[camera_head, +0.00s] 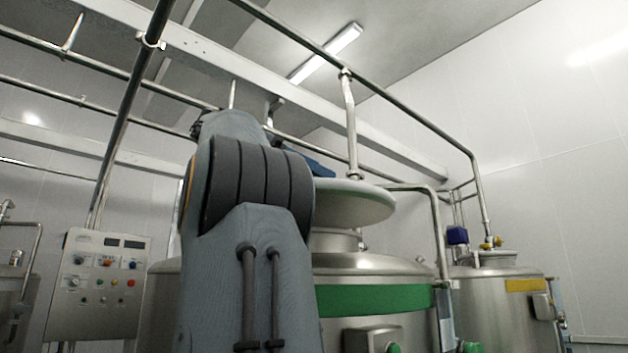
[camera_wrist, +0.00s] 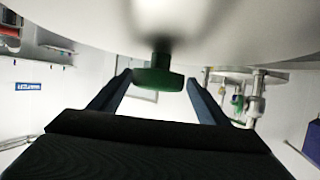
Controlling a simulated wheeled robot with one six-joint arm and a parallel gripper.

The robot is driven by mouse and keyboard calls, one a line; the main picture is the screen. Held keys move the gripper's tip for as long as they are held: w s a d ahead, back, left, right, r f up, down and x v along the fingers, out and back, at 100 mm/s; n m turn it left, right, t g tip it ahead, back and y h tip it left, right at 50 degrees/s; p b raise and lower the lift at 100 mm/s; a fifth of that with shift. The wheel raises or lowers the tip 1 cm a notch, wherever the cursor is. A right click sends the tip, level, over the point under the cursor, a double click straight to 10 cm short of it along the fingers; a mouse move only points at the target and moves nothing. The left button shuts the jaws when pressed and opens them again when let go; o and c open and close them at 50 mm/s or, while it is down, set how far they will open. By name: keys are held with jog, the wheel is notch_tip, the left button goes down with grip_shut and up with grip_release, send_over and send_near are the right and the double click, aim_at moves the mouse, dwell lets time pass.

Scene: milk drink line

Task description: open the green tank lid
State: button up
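The green-banded tank (camera_head: 375,299) stands behind my arm in the head view. Its wide, pale round lid (camera_head: 355,203) sits above the tank's narrow neck (camera_head: 335,241); my arm hides its left part. In the wrist view the lid (camera_wrist: 235,28) fills the top, with a green knob (camera_wrist: 158,79) on a short dark stem. My gripper (camera_wrist: 159,78) is open, one blue finger on each side of the knob, with a visible gap on both sides. In the head view only a bit of blue by the lid shows, and the fingertips are hidden.
Metal pipes cross above the tank, and one upright pipe (camera_head: 350,125) comes down behind the lid. A bent pipe (camera_head: 437,225) runs close on the lid's right. A control panel (camera_head: 98,285) stands left. A yellow-marked tank (camera_head: 490,305) stands right.

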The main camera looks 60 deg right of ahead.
jog(key=p+v, duration=0.3)
jog(key=p, duration=0.1)
jog(key=shift+s+r, duration=0.1)
jog(key=shift+r, duration=0.05)
jog(key=p, duration=0.2)
jog(key=w+p, duration=0.1)
jog(key=p, duration=0.1)
jog(key=shift+a+r, duration=0.15)
jog(key=shift+r, duration=0.1)
jog(key=p, duration=0.4)
jog(key=shift+w+a+r, duration=0.15)
jog(key=shift+w+a, duration=0.1)
jog(key=shift+a, duration=0.15)
jog(key=shift+w+a+r+p, duration=0.1)
jog(key=shift+a+p, duration=0.1)
jog(key=shift+p, duration=0.65)
jog(key=p+v, duration=0.1)
jog(key=p, duration=0.3)
jog(key=shift+w+a+r, duration=0.1)
jog(key=shift+w+a, duration=0.05)
jog(key=shift+w, duration=0.15)
jog(key=shift+w+a+p, duration=0.15)
jog(key=shift+p, duration=0.55)
jog(key=shift+w+a, duration=0.1)
